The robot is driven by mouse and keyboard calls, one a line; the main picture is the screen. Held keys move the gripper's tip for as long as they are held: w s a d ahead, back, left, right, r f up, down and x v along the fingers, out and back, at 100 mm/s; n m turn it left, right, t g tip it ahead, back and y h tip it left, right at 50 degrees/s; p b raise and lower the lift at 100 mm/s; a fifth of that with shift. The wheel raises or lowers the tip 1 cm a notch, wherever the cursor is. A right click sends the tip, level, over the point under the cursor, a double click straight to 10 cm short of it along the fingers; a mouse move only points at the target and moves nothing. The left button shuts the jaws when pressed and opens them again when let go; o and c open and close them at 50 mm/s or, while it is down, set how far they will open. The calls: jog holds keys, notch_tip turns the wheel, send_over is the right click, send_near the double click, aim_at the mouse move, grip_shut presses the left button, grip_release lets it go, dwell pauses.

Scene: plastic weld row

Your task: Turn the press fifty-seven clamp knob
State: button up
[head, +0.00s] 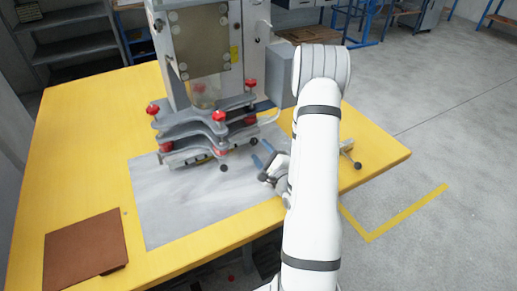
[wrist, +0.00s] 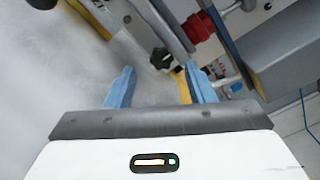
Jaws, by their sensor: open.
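The press (head: 202,60) stands at the back of the yellow table, with several red knobs (head: 222,116) on its stacked grey clamp plates. A small black knob (head: 254,141) sticks out at the lower right of the plates, and another black knob (head: 223,168) is at their front. I cannot tell which is the clamp knob of the task. My gripper (head: 261,152) is open and empty, with blue fingers pointing toward the press. In the wrist view a dark lobed knob (wrist: 160,59) lies ahead, between the lines of the fingertips (wrist: 160,68), apart from them.
A grey mat (head: 190,200) covers the table (head: 75,140) in front of the press. A brown folder-like board (head: 85,248) lies at the front left. A metal fitting with a black ball (head: 357,165) is right of my arm. In the wrist view a red knob (wrist: 200,27) is beyond the right finger.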

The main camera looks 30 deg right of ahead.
aim_at(255, 143)
jog(key=shift+w, duration=1.65)
jog(key=c, duration=0.9)
jog(key=shift+d, duration=0.25)
jog(key=shift+c, duration=0.3)
jog(key=shift+a, duration=0.2)
